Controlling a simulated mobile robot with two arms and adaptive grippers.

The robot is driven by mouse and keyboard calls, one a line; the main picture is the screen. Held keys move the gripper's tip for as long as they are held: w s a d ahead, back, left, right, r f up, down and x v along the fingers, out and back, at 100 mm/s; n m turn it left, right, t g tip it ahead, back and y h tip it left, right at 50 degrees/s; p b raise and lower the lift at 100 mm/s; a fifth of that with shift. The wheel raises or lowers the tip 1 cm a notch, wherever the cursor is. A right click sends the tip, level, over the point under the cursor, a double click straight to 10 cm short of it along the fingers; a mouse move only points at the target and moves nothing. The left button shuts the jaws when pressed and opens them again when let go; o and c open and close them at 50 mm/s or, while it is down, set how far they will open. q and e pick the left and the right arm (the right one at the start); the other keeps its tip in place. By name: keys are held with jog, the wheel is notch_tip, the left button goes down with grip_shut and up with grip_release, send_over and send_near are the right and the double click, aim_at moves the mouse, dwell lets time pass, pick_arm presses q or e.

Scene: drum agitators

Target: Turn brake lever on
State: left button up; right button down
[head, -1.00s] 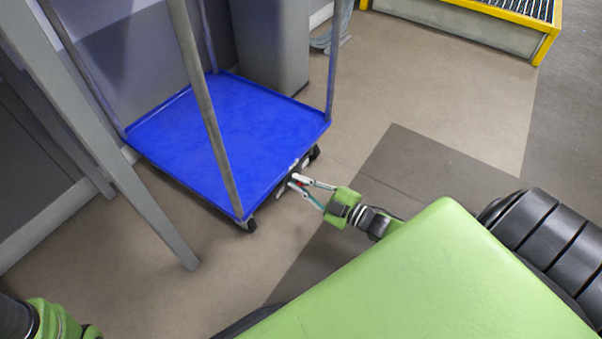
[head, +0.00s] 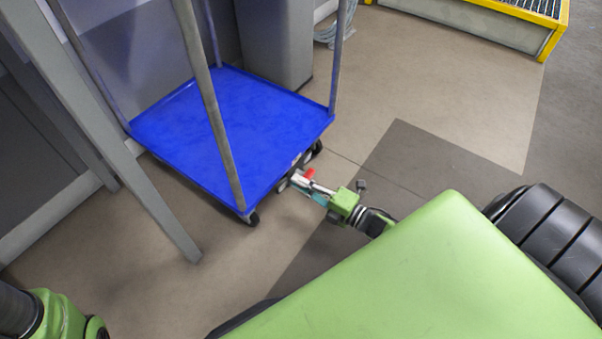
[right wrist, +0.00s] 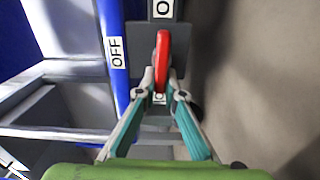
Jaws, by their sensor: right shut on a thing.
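The brake lever is a red handle (right wrist: 163,58) on a grey plate at the side of the blue cart (head: 215,125). It also shows as a small red piece (head: 309,174) at the cart's edge in the head view. My right gripper (right wrist: 160,93) is shut on the lever's near end, with one fingertip on each side. In the head view the right gripper (head: 299,181) reaches in low beside the cart. An OFF label (right wrist: 117,52) is left of the lever, and a cut-off label beginning with O (right wrist: 163,8) is beyond it. My left gripper is out of view.
The cart has upright posts (head: 213,110) at its corners and black casters (head: 251,219). A grey slanted post (head: 140,185) stands left of it. A yellow-framed grate (head: 520,15) is at the top right. The floor right of the cart is clear.

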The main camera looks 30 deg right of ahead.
jog(key=shift+f+n, duration=0.15)
jog(key=shift+n, duration=0.25)
jog(key=c, duration=2.1)
grip_release()
jog(key=shift+c, duration=0.2)
jog(key=shift+s, duration=0.1)
jog(key=v, duration=1.2)
